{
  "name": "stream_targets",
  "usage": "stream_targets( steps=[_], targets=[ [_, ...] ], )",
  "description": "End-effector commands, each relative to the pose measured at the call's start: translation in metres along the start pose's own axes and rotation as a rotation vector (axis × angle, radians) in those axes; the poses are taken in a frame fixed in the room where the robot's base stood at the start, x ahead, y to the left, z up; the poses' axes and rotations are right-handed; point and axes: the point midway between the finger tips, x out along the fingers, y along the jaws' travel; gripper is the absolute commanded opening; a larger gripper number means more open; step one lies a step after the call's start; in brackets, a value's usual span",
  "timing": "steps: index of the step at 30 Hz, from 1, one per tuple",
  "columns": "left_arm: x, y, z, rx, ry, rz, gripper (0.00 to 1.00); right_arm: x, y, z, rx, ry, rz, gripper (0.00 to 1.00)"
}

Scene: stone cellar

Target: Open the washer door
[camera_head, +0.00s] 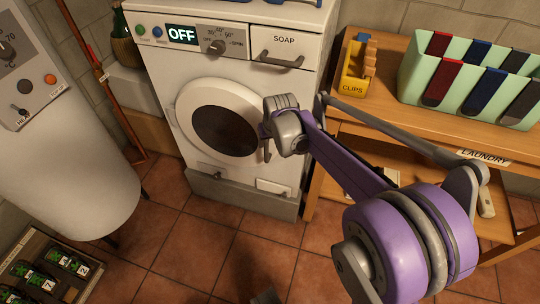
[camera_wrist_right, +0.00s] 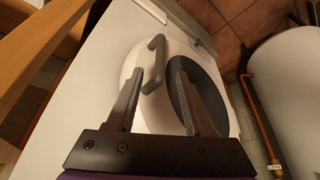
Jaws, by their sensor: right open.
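The white washer (camera_head: 240,75) stands against the wall and its display reads OFF. Its round door (camera_head: 187,110) has a white ring and dark glass, and looks closed. My right gripper (camera_head: 265,146) is at the right edge of the door, with its jaws open. In the right wrist view, the grey door handle (camera_wrist_right: 154,62) appears between the two fingers of the right gripper (camera_wrist_right: 159,74), nearer the left one. I cannot tell whether a finger touches it. In the head view the gripper and wrist largely hide the handle.
A wooden table (camera_head: 390,125) stands right of the washer, bearing a yellow clips box (camera_head: 352,82) and a green divided rack (camera_head: 428,72). A white tank (camera_head: 70,165) is at left, with a crate of bottles (camera_head: 20,250) below. Tiled floor before the washer is largely clear.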

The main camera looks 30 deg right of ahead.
Motion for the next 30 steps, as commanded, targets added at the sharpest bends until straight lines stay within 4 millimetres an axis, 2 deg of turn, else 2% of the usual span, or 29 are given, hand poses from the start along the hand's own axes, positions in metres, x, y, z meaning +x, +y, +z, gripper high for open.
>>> stream_targets(
  steps=[5, 12, 16, 21, 30],
  targets=[
    [0.008, 0.000, 0.003, 0.000, -0.003, 0.000, 0.50, 0.026, 0.000, 0.001, 0.000, 0.000, 0.000, 0.52],
    [0.023, 0.000, 0.007, 0.000, -0.008, 0.000, 0.50, 0.072, -0.001, 0.001, -0.001, -0.001, -0.001, 0.52],
    [0.028, 0.000, 0.009, 0.000, -0.010, 0.000, 0.50, 0.090, -0.001, 0.001, -0.001, 0.000, -0.001, 0.52],
    [0.031, 0.000, 0.010, 0.000, -0.011, 0.000, 0.50, 0.101, -0.001, 0.000, -0.001, 0.000, -0.001, 0.52],
    [0.030, 0.000, 0.010, 0.000, -0.011, 0.000, 0.50, 0.102, -0.001, 0.000, -0.001, 0.001, -0.001, 0.52]
  ],
)
